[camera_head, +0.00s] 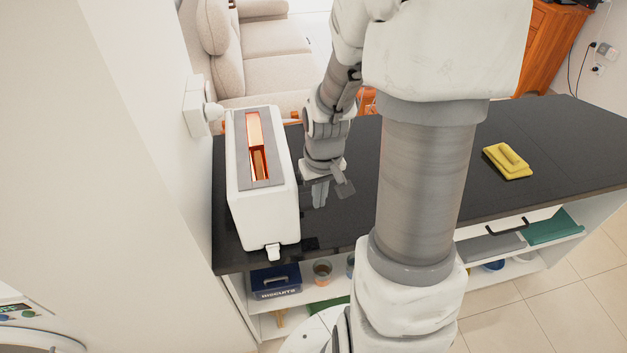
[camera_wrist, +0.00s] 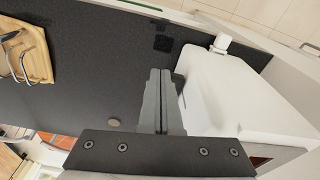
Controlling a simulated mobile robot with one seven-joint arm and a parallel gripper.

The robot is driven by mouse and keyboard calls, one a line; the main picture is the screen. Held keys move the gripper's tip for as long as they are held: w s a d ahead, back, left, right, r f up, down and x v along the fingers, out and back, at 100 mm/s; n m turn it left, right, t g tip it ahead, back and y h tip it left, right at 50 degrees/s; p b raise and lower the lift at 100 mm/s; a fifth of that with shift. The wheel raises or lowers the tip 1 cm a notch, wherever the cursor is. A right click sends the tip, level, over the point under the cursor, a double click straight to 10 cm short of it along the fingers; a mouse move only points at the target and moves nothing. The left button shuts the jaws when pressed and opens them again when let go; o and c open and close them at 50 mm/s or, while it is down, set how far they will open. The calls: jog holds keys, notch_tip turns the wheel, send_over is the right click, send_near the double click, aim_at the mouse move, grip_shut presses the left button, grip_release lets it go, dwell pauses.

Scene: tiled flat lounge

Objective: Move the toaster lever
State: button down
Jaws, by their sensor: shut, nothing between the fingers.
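The white toaster (camera_head: 264,215) stands on the dark counter at the left, with orange glowing in its long top slot. Its small white lever (camera_head: 273,252) sticks out low on the end facing the bottom of the picture. In the wrist view the toaster (camera_wrist: 240,95) is at the right and its lever (camera_wrist: 221,42) is at the far end. My gripper (camera_head: 320,196) points down beside the toaster's right side. In the wrist view my gripper (camera_wrist: 158,100) has its fingers together and empty, left of the toaster's wall and well short of the lever.
The dark counter (camera_head: 350,225) has bare room between the toaster and my arm. A yellow brush-like block (camera_head: 508,160) lies at the right. A wooden board with metal loops (camera_wrist: 30,60) shows in the wrist view. A wall (camera_head: 150,120) is close left of the toaster.

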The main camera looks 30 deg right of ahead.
jog(key=shift+r, duration=0.1)
notch_tip(320, 180, up, 17)
jog(key=s+p, duration=0.1)
jog(key=shift+s+a+r+p, duration=0.15)
jog(key=shift+s+p, duration=0.15)
jog(key=shift+s, duration=0.1)
dwell(0.3)
